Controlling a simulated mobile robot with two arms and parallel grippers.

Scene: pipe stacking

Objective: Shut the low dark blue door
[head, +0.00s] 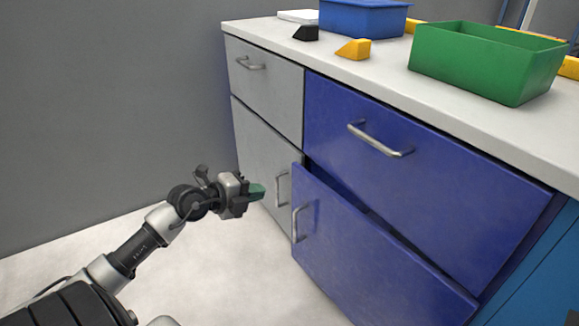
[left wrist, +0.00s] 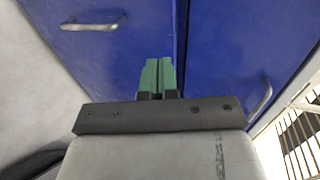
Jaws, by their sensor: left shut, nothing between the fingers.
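The low dark blue door (head: 350,255) stands slightly ajar under a dark blue drawer (head: 420,180), its upper edge jutting out from the cabinet. Its upright metal handle (head: 298,223) is near its left edge. In the left wrist view the door (left wrist: 125,50) appears left of a dark gap, with its handle (left wrist: 93,23) near the top. My left gripper (head: 258,191) is left of the door, in front of the grey cupboard, with its green fingertips (left wrist: 157,76) together and empty. I cannot tell from these views whether it touches the door. My right gripper is not in view.
A grey drawer (head: 265,80) and grey cupboard door (head: 262,150) are left of the blue fronts. The drawer handle (head: 380,142) sticks out above the door. The countertop (head: 390,80) holds a green bin (head: 480,65), a blue bin (head: 350,18) and small blocks. The floor (head: 220,270) is clear.

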